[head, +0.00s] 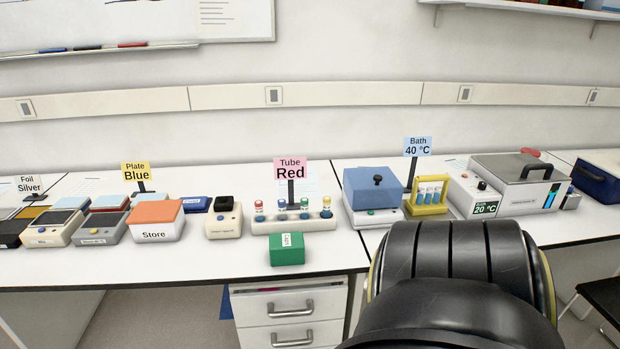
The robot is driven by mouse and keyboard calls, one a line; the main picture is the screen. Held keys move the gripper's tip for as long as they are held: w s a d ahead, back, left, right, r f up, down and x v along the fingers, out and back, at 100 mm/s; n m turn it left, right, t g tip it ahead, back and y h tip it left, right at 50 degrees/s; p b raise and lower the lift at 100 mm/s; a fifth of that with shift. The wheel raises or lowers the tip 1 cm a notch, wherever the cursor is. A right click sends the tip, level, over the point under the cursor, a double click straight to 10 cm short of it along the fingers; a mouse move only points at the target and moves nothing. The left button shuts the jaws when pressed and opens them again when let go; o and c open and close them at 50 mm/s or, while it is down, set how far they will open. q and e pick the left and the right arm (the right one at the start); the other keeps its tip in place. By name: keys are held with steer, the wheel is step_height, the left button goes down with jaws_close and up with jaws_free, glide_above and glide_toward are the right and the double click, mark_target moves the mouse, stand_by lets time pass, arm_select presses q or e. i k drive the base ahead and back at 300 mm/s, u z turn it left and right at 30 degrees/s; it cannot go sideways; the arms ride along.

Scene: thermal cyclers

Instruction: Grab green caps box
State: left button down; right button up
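The green caps box (287,250) sits on the white bench near its front edge, just in front of a tube rack. It is a small green block with a white label on top. A large black rounded part of my own body fills the lower right of the head view. Neither gripper's fingers can be seen, and nothing is seen touching the box.
Behind the box stands a white rack (293,224) with several coloured-cap tubes. A "Store" box (157,222) with an orange lid is to the left. A blue-lidded device (373,197) and a yellow tube rack (428,196) are to the right. Bench front is clear beside the box.

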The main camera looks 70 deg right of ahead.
mark_target(285, 249)
steer(key=z, duration=1.05)
steer(key=i, duration=0.95)
steer(key=z, duration=0.95)
